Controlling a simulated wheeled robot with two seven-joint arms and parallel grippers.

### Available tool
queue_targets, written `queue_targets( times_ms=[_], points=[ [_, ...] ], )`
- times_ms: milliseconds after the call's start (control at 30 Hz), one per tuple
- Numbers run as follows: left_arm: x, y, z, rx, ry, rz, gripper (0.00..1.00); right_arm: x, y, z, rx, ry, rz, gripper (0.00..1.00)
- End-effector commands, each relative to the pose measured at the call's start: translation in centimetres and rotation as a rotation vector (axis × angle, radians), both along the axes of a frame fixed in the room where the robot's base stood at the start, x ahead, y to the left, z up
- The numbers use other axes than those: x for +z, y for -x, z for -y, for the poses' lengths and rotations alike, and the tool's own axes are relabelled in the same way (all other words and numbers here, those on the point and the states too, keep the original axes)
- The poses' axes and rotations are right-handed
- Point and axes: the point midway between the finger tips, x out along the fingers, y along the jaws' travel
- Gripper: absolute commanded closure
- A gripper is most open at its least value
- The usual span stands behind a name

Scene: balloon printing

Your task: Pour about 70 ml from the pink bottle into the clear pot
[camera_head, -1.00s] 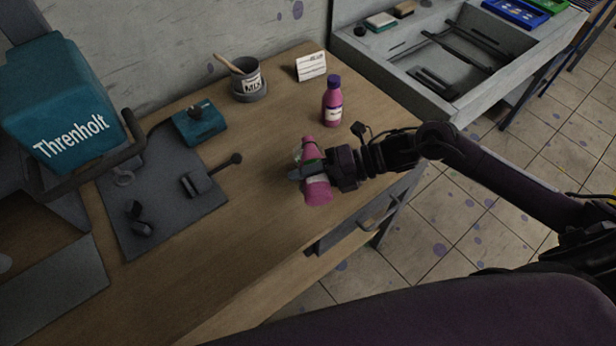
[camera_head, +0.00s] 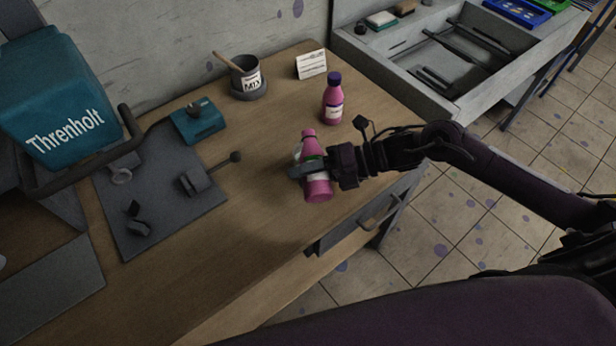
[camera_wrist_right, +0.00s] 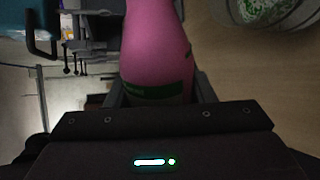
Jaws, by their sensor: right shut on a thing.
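My right gripper (camera_head: 308,168) is shut around the middle of a pink bottle (camera_head: 318,189) above the worktop. The bottle's neck points toward the wall and no cap shows on it. In the right wrist view the same bottle (camera_wrist_right: 157,45) lies between the fingers, with a dark green label band. A round clear vessel, likely the clear pot (camera_wrist_right: 262,14), is cut off at the top right of that view, with green and white specks in it. In the head view the gripper and bottle mostly hide that spot. Whether liquid flows cannot be seen. My left gripper is out of view.
A second pink bottle (camera_head: 333,105) with a purple cap stands behind the held one. A dark mixing cup (camera_head: 246,75) with a stick and a white card (camera_head: 311,64) stand near the wall. A teal machine (camera_head: 60,95) and dark mat (camera_head: 150,215) are left. Front worktop is clear.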

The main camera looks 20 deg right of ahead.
Motion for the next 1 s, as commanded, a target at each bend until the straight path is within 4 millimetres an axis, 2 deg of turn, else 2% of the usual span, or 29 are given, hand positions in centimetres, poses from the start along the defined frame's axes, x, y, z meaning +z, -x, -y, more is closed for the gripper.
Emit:
queue_targets(
  times_ms=[67, 367, 533, 700, 1000],
  points=[
    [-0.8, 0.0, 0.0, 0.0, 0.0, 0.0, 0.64, -0.1, 0.0, 0.0, 0.001, 0.01, 0.054, 0.8],
    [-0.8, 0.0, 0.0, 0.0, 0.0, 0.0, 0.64, 0.2, -0.1, 0.0, -0.001, 0.013, 0.08, 0.8],
    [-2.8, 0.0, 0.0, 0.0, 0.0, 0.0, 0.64, 0.1, -0.3, 0.1, 0.001, 0.033, 0.193, 0.8],
    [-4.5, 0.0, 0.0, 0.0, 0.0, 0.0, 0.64, 0.7, -0.8, 0.1, 0.0, 0.052, 0.324, 0.8],
    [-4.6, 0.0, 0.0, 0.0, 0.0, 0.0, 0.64, 1.5, -1.0, 0.1, -0.001, 0.058, 0.37, 0.8]
  ],
)
